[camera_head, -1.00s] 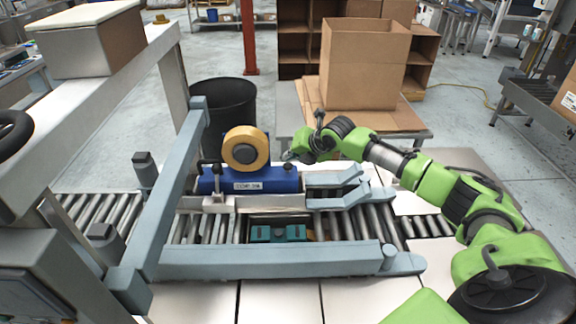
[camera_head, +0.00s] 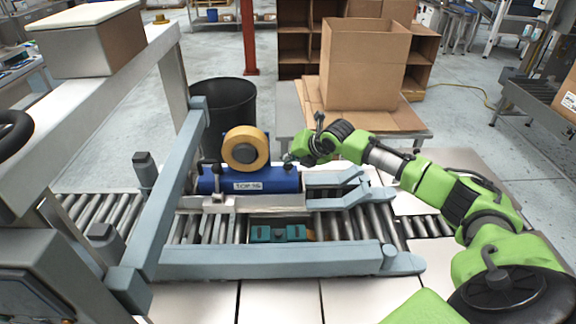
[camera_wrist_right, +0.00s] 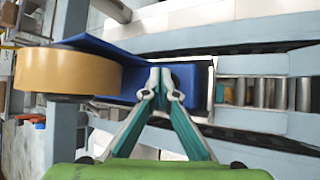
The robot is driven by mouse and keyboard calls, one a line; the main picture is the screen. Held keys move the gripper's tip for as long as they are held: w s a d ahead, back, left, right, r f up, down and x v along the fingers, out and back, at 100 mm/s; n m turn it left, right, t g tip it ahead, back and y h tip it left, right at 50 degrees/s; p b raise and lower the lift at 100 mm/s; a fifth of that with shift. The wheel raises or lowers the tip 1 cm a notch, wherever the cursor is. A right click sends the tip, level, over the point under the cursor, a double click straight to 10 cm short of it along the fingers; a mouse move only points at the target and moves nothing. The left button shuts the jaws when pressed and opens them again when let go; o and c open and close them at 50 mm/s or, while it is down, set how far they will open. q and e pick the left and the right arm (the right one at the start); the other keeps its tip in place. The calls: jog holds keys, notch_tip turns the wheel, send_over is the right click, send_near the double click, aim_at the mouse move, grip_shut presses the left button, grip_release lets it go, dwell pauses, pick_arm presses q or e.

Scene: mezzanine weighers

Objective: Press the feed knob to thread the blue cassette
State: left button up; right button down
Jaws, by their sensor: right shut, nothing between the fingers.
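The blue cassette (camera_head: 215,182) lies on the roller line in the head view, with a white label on its front and a tan tape roll (camera_head: 246,148) upright on top. In the right wrist view the cassette (camera_wrist_right: 207,88) is behind the fingertips and the tape roll (camera_wrist_right: 80,72) is at the left. My right gripper (camera_head: 288,158) is at the cassette's right end; in the wrist view its fingertips (camera_wrist_right: 160,74) are together and empty. I cannot tell whether the tips touch the cassette. My left gripper is out of view.
Grey-blue rails (camera_head: 265,262) frame the rollers (camera_head: 335,224), and a slanted bar (camera_head: 165,200) crosses at the left. A black bin (camera_head: 230,105) and a table with an open cardboard box (camera_head: 362,65) stand behind. A teal block (camera_head: 278,233) sits low between the rollers.

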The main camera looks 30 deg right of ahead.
aim_at(290, 166)
jog(key=shift+s+f+b, duration=0.1)
jog(key=shift+f+b, duration=0.35)
jog(key=shift+f, duration=0.55)
dwell(0.5)
dwell(0.3)
jog(key=shift+r+p, duration=1.15)
jog(key=shift+r, duration=0.2)
jog(key=shift+r, duration=0.1)
jog(key=shift+r+p, duration=0.25)
jog(key=shift+p, duration=0.05)
notch_tip(290, 166, up, 4)
jog(key=p, duration=0.4)
jog(key=shift+r, duration=0.25)
jog(key=shift+f, duration=0.1)
